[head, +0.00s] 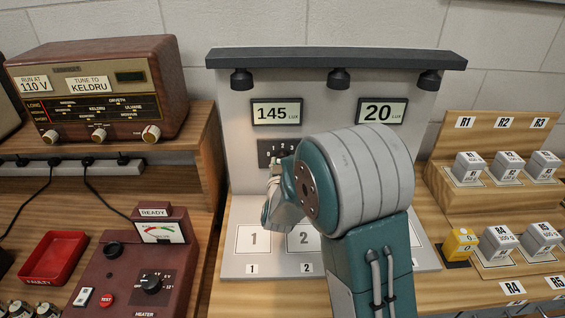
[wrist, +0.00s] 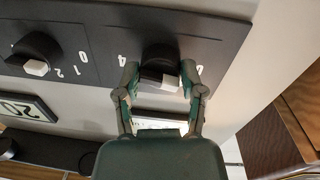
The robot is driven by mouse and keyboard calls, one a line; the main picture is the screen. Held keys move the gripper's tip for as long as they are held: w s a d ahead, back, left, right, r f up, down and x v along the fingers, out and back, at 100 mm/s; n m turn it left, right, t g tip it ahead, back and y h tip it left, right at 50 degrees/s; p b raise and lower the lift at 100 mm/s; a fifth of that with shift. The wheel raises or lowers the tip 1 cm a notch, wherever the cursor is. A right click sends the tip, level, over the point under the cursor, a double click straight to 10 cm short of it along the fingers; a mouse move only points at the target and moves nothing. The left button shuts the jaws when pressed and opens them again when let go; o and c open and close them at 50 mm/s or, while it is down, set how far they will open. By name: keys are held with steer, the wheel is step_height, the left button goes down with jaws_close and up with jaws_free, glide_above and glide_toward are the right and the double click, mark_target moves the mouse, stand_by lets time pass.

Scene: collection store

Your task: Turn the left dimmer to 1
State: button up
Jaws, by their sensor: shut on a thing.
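The dark dimmer plate (head: 268,150) is on the grey panel, below the 145 LUX display (head: 276,112). In the wrist view, which is turned over, my gripper (wrist: 160,82) has its two fingers on either side of the black left dimmer knob (wrist: 159,57), closed on it. The knob's white pointer (wrist: 170,81) faces the bottom of that picture, slightly right. A 4 shows on its left and a 0 on its right; the other marks are hidden. In the head view my gripper (head: 273,180) is at the plate and the knob cannot be made out.
The right dimmer knob (wrist: 36,50) is left of my gripper in the wrist view. The 20 LUX display (head: 381,111) is partly behind my arm. A radio (head: 100,85) and a heater box (head: 130,270) stand left; small blocks on a wooden rack (head: 440,185) stand right.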

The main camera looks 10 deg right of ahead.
steer(key=shift+a, duration=0.1)
steer(key=m, duration=0.3)
steer(key=shift+m, duration=0.3)
steer(key=shift+r+m, duration=0.1)
steer(key=shift+m, duration=1.5)
steer(key=o, duration=1.1)
steer(key=shift+w, duration=0.1)
steer(key=shift+o, duration=0.2)
